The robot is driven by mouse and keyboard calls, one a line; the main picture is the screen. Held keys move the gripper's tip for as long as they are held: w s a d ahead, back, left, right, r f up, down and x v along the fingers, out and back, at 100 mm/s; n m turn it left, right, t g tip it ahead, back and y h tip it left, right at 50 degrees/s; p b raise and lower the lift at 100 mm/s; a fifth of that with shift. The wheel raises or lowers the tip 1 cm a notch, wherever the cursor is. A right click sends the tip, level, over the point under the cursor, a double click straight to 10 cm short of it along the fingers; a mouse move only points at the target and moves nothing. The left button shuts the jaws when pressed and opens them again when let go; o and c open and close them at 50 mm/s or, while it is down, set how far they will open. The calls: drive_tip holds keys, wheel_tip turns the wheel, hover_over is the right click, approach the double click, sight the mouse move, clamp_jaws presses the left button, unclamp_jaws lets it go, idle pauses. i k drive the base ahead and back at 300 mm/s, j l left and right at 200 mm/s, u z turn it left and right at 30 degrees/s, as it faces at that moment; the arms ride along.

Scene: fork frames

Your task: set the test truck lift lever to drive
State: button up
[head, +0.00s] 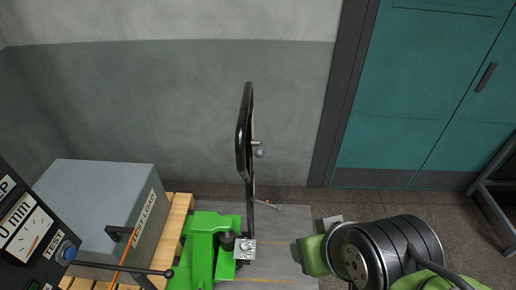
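The green test truck (204,248) stands at the bottom centre, with its black loop handle (240,140) rising upright in front of the wall. A small lever with a grey ball knob (259,153) sticks out to the right inside the handle loop; it looks like the lift lever. Its exact setting cannot be read, and no marks show beside it. My arm, dark and green, fills the lower right, to the right of the truck and apart from the handle.
A grey test load box (95,200) sits on a wooden pallet (178,215) at left. A black gauge panel (30,230) and a black rod with a ball end (168,273) are in the lower left. Teal doors (420,100) stand behind right. Space right of the handle is clear.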

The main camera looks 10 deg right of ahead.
sight(260, 153)
drive_tip(key=i+u, duration=0.25)
drive_tip(key=u, duration=0.15)
drive_tip(key=i+l+u, duration=0.1)
drive_tip(key=u, duration=0.35)
drive_tip(key=i+l+u, duration=0.2)
drive_tip(key=u, duration=0.2)
drive_tip(key=i+l, duration=0.05)
drive_tip(key=i, duration=0.05)
